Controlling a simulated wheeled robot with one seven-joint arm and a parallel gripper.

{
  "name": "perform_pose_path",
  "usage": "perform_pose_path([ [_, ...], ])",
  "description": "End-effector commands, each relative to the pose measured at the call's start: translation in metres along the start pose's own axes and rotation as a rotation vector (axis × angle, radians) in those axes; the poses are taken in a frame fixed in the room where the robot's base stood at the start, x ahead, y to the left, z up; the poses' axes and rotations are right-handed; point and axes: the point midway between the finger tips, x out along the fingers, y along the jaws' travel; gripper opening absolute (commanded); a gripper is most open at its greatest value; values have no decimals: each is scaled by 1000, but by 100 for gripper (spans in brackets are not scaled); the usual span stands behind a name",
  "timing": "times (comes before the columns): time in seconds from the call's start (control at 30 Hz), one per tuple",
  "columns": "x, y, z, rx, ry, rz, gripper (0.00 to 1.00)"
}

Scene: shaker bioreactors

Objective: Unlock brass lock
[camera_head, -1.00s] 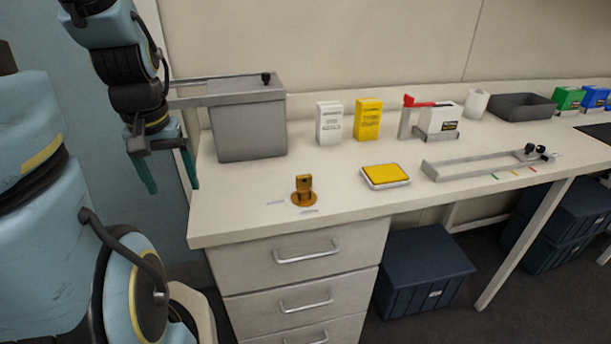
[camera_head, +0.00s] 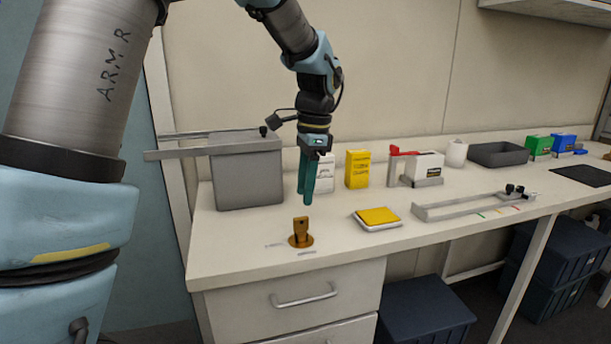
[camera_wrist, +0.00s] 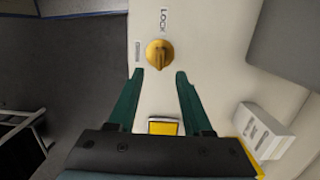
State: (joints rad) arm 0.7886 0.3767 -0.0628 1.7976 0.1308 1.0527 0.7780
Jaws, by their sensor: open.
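The brass lock (camera_head: 301,233) stands on the bench top near its front left corner, an upright brass tab on a round base. In the wrist view the lock (camera_wrist: 158,54) shows from above, just beyond and between my fingertips, its knob lying along the picture's vertical. A label reading LOCK (camera_wrist: 164,20) lies above it there, and a second small label (camera_wrist: 137,50) lies to its left. My gripper (camera_head: 308,198) points down above the bench, with its green fingers apart and empty. It is above and apart from the lock, and does not touch it.
A grey box (camera_head: 248,180) with metal rails stands behind the lock at left. A white box (camera_head: 325,175) and a yellow box (camera_head: 358,169) stand behind my gripper. A yellow-topped pad (camera_head: 377,218) and a metal track (camera_head: 470,205) lie to the right. Bench around the lock is clear.

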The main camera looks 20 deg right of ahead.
Motion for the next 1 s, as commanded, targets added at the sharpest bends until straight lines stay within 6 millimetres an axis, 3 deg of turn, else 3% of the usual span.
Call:
perform_pose_path([
  [0.2, 39, 1, 1, -1, -3, 3, 50],
  [0.43, 68, 0, 1, -2, -2, 2, 50],
  [0.87, 77, 0, 1, -3, 1, 0, 50],
  [1.0, 77, 0, 1, -3, 1, 0, 34],
])
